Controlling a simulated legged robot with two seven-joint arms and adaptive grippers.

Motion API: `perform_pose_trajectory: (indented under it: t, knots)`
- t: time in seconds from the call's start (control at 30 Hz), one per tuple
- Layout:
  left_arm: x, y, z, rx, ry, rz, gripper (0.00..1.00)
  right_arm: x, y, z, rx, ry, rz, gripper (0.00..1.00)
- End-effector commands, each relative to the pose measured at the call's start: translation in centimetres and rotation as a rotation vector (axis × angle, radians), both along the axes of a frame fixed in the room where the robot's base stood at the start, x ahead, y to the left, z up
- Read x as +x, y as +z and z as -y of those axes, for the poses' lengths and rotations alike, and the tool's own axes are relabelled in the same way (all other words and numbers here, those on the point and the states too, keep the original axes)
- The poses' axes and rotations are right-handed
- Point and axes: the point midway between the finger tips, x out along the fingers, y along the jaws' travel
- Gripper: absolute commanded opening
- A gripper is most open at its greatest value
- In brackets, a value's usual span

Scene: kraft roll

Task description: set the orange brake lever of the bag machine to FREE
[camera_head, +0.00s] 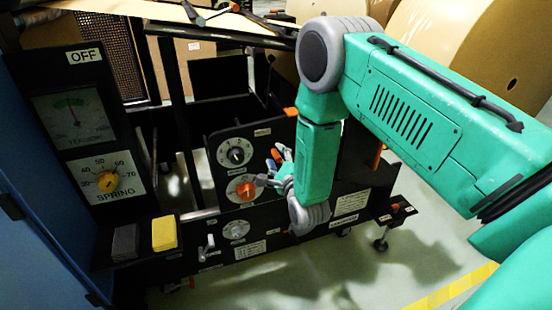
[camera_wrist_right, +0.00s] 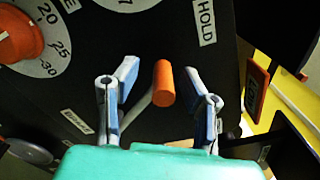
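The orange brake lever (camera_wrist_right: 164,84) shows in the right wrist view as a short orange grip on a grey rod that runs down to the left. In the head view a bit of its orange grip (camera_head: 276,155) shows at my right gripper (camera_head: 272,170). In the wrist view my right gripper (camera_wrist_right: 161,92) is open, with one finger on each side of the grip and gaps visible on both sides. A HOLD label (camera_wrist_right: 205,22) is above right of the lever. Another label (camera_wrist_right: 77,122) is at lower left, too blurred to read. My left gripper is not in view.
An orange dial (camera_head: 245,190) is left of my right gripper, and a black knob (camera_head: 236,155) is above it. A black panel (camera_head: 100,210) with gauges, an OFF label and a yellow block (camera_head: 164,232) stands at left. Large kraft rolls (camera_head: 500,60) are behind my right arm.

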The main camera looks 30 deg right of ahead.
Motion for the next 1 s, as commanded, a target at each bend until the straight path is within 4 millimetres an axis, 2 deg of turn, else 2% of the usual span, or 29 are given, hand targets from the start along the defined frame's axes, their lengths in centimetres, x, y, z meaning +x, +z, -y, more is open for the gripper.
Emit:
perform_pose_trajectory:
  t: [0.2, 0.27, 0.3, 0.33, 1.0]
  knots:
    - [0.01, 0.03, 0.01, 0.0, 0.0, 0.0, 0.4, 0.02, 0.03, 0.02, 0.0, 0.0, 0.0, 0.38]
    - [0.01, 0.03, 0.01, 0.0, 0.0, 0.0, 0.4, 0.02, 0.02, 0.01, 0.0, 0.0, 0.0, 0.17]
    - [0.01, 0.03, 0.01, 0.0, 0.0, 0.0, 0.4, 0.01, 0.02, 0.01, 0.0, 0.0, 0.0, 0.03]
    - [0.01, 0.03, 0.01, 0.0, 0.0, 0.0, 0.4, 0.01, 0.01, 0.02, 0.0, -0.001, -0.001, 0.0]
    - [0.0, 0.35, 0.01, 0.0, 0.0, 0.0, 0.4, -0.24, 0.41, 0.6, 0.063, -0.001, 0.013, 0.0]
